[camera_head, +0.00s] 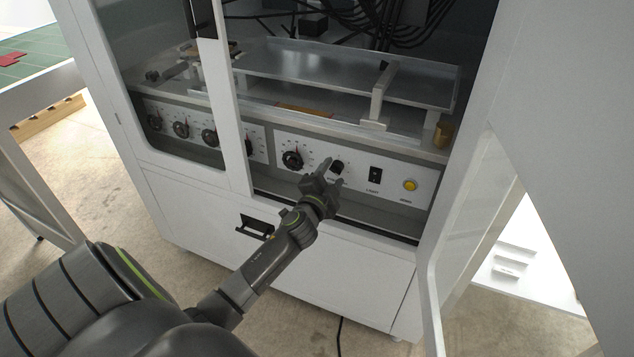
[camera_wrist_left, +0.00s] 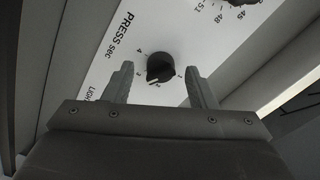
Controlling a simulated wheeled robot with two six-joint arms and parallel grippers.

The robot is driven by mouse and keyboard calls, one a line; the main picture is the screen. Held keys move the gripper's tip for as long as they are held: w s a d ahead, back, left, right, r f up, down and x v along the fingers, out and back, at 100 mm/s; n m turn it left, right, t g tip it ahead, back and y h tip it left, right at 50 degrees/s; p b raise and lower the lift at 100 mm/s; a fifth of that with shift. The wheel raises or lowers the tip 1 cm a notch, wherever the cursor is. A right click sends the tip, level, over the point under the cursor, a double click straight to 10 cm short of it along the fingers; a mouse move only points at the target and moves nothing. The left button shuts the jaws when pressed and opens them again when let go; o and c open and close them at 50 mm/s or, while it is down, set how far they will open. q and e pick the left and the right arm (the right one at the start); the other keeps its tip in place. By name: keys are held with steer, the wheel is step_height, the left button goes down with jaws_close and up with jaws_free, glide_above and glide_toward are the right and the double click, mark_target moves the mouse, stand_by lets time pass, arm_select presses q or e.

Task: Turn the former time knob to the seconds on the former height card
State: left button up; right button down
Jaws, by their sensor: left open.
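A black round knob (camera_wrist_left: 160,67) sits on the white control panel, beside the printed words "PRESS sec" and a scale with the numbers 1 to 4. Its pointer looks to be toward the 2, though this is small. The same knob (camera_head: 337,167) shows in the head view between the larger dial and the light switch. My left gripper (camera_head: 332,175) is open in front of the panel. In the left wrist view the fingertips (camera_wrist_left: 161,80) stand on either side of the knob, with gaps to it. I cannot make out a height card. My right gripper is not in view.
A larger dial (camera_head: 292,159) is left of the knob; a black light switch (camera_head: 375,175) and a yellow button (camera_head: 410,185) are to its right. More dials (camera_head: 181,129) sit behind the left glass door. An open door (camera_head: 465,215) stands at the right. A metal tray (camera_head: 330,75) lies above.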

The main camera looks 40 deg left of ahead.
arm_select(q)
steer(key=v, duration=1.6)
steer(key=shift+s, duration=0.2)
